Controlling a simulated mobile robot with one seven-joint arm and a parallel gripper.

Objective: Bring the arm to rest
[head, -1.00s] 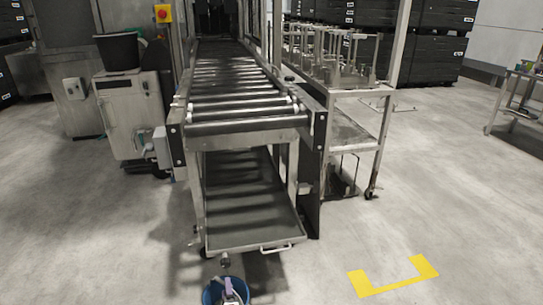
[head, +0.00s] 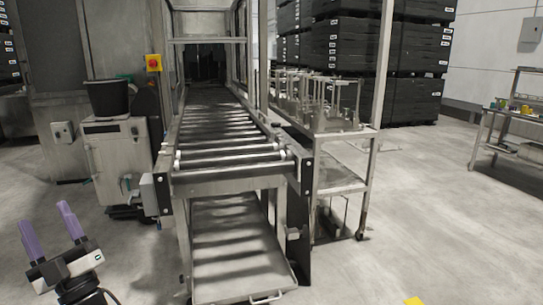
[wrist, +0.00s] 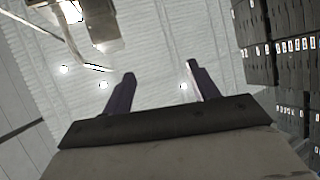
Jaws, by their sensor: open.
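My gripper (head: 50,225) is at the lower left of the head view, raised, with its two purple fingers pointing up. The fingers are apart and nothing is between them. In the wrist view, my gripper (wrist: 158,92) also shows open and empty against the white ceiling. It is to the left of the roller conveyor and apart from it in the picture.
The roller conveyor (head: 228,172) runs back into the washer, with a lower tray (head: 238,265) beneath. A grey cabinet (head: 118,165) with a black bucket (head: 107,97) stands left. A wheeled rack (head: 340,180) stands right.

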